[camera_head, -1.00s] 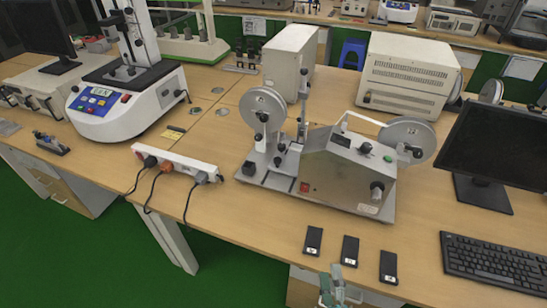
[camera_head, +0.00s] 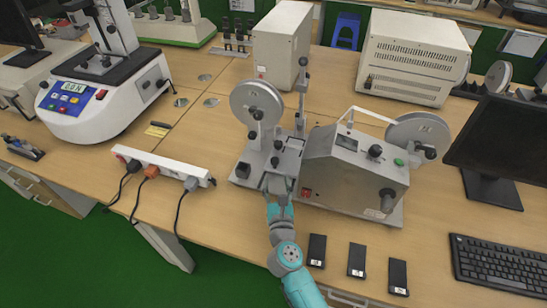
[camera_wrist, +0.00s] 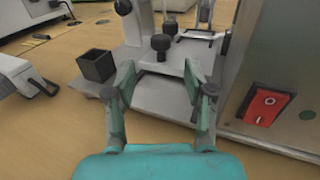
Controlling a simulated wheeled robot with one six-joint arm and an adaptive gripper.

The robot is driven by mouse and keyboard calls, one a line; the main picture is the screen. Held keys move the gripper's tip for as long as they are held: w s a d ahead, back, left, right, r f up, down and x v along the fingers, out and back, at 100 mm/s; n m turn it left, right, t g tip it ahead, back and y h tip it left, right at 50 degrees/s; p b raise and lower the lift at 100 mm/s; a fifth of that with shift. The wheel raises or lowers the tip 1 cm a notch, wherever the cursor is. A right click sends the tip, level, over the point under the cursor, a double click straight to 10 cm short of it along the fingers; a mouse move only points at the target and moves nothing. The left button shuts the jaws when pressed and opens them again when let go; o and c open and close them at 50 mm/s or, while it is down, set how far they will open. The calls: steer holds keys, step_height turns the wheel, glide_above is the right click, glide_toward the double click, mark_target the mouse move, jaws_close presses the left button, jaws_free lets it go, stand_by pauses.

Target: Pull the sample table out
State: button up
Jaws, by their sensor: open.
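The tester (camera_head: 345,175) is a grey metal machine on the wooden bench, with two reels, a black-knobbed post and a box with a red switch. I take its small grey platform, left of the box, to be the sample table (camera_head: 287,160). In the wrist view the platform (camera_wrist: 170,62) has a black knob above it. My gripper (camera_head: 279,186) is at the platform's front edge. In the wrist view my gripper (camera_wrist: 160,82) is open, one finger on each side of the platform's front. I cannot tell whether the fingers touch it.
A red switch (camera_wrist: 264,104) is close to the right of my gripper, and a small black open box (camera_wrist: 97,66) is to its left. A power strip (camera_head: 165,166) with cables lies left of the tester. Several black remotes (camera_head: 357,260) and a keyboard (camera_head: 497,263) lie to the right.

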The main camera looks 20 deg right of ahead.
mark_target(275, 164)
steer(key=x, duration=0.9)
steer(key=shift+w+d, duration=0.15)
steer(key=shift+w, duration=0.2)
jaws_close()
